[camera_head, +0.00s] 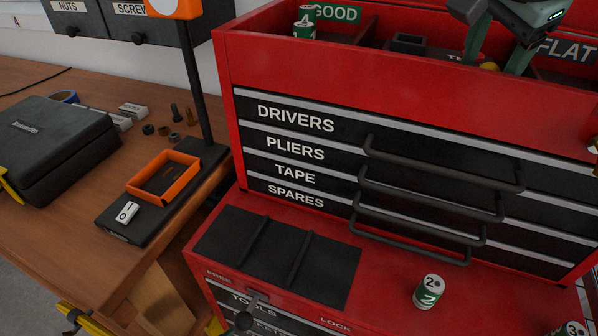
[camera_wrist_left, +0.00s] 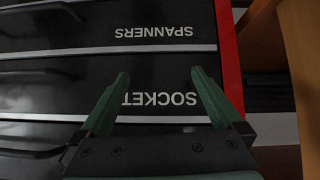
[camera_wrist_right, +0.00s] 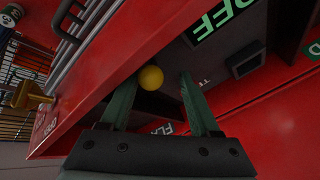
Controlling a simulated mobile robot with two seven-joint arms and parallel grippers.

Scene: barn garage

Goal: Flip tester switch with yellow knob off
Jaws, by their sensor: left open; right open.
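The yellow knob (camera_wrist_right: 151,78) shows in the right wrist view between the tips of my right gripper (camera_wrist_right: 158,77), closer to the left finger. Whether it touches that finger I cannot tell. In the head view a sliver of the yellow knob (camera_head: 489,66) shows between the fingers of my right gripper (camera_head: 493,67), over the top tray of the red chest. The switch's lever and base are mostly hidden. A black panel with green letters ending in FF (camera_wrist_right: 225,18) is beside it. My left gripper (camera_wrist_left: 160,73) is open and empty, facing the SOCKET drawer.
The red chest's wall (camera_head: 300,75) rims the top tray, which holds a green-and-white can (camera_head: 304,24) and a dark box (camera_head: 408,43). Another can (camera_head: 429,291) stands on the lower red ledge. An orange tray (camera_head: 163,176) and black case (camera_head: 52,145) are on the wooden bench.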

